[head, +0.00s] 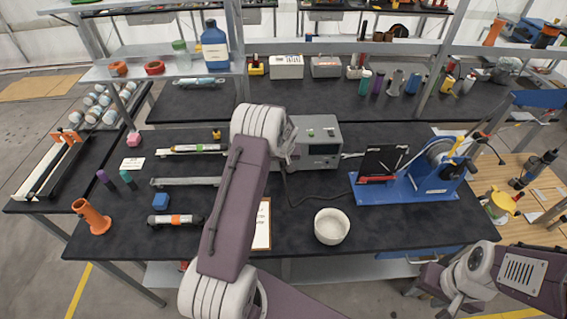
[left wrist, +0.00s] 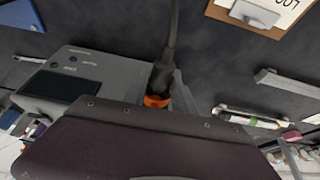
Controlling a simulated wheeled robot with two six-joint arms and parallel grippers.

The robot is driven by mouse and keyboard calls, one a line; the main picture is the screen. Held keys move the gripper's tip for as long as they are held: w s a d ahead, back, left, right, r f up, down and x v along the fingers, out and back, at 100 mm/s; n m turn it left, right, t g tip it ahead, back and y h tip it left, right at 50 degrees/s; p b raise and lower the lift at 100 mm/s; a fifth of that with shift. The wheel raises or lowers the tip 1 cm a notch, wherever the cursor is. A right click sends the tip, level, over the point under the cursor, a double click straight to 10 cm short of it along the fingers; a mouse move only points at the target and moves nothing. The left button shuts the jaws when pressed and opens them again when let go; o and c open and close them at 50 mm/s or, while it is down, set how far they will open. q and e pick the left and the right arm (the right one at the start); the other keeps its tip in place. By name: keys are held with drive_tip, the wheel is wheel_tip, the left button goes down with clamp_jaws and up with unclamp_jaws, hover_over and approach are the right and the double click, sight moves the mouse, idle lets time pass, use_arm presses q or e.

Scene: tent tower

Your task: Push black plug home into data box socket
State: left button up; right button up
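The data box (head: 313,143) is a grey instrument box with a dark display, standing on the black bench behind my left arm. In the left wrist view its top and display side (left wrist: 65,85) lie at the left. The black plug (left wrist: 163,76), with its black cable, shows beside the box, with an orange part (left wrist: 156,101) below it. The socket and any contact between plug and box are hidden. My left gripper (left wrist: 168,104) is at the plug; its purple housing hides most of the fingers, so its grip is unclear. My right gripper is out of view.
A white bowl (head: 332,226) and a clipboard (head: 262,225) lie in front of the box. A blue-based machine (head: 405,190) stands to the right. Grey rails (head: 185,181) and small parts lie to the left. A shelf post (head: 236,50) rises behind.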

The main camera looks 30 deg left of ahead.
sight(284, 172)
use_arm(q)
drive_tip(key=shift+o, duration=1.3)
drive_tip(key=shift+r, duration=0.1)
drive_tip(key=b+v, duration=0.2)
drive_tip(key=v, duration=0.7)
drive_tip(key=shift+b, duration=0.3)
drive_tip(key=shift+w, duration=0.1)
